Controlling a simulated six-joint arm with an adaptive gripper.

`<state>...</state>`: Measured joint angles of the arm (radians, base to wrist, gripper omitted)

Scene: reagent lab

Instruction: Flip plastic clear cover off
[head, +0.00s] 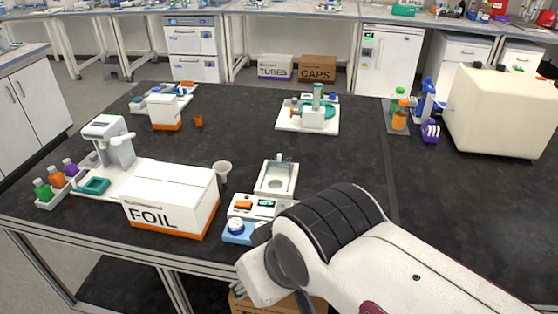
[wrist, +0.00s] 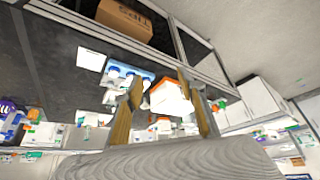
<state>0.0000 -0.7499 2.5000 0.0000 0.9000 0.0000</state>
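A small white bench instrument (head: 254,206) stands near the front edge of the black table in the head view.
A white device (head: 110,145) is farther left. A teal-topped device (head: 312,112) is behind. The black table (head: 330,165) is clear right of the instrument.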

